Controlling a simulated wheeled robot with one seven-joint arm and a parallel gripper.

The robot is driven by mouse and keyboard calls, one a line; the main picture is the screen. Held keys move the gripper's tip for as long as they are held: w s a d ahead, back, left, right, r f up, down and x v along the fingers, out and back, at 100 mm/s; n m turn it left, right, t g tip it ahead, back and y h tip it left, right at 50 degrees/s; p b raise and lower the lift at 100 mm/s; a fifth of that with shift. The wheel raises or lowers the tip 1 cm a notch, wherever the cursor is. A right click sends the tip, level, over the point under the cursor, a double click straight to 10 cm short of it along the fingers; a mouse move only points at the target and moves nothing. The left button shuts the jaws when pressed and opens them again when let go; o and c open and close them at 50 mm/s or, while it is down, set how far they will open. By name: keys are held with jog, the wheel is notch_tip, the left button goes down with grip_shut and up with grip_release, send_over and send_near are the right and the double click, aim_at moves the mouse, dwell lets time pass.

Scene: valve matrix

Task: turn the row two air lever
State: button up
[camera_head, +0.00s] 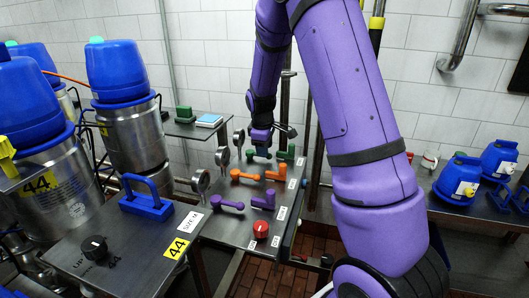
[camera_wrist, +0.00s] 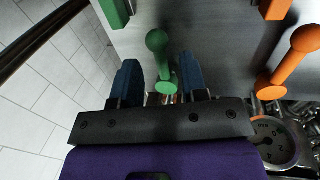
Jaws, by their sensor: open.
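A tilted metal panel (camera_head: 232,228) carries three rows of levers: green at the far end, orange in the middle, purple nearest. The orange row has a left lever (camera_head: 243,175) and a right lever (camera_head: 276,173). Row labels are too small to read, so I cannot tell which lever is row two air. My gripper (camera_head: 261,148) is over the far green row. In the wrist view its blue fingers (camera_wrist: 159,64) are open, one on each side of a green lever (camera_wrist: 163,62); contact is not clear. An orange lever (camera_wrist: 291,60) is right of the fingers.
Round gauges (camera_head: 200,181) line the panel's left edge; one shows near the gripper in the wrist view (camera_wrist: 273,142). A red knob (camera_head: 261,230) sits at the near end. Steel tanks (camera_head: 134,135) stand at left.

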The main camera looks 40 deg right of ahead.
jog(key=shift+w+d+f, duration=0.15)
jog(key=shift+d+f, duration=0.05)
jog(key=shift+f, duration=0.8)
grip_shut()
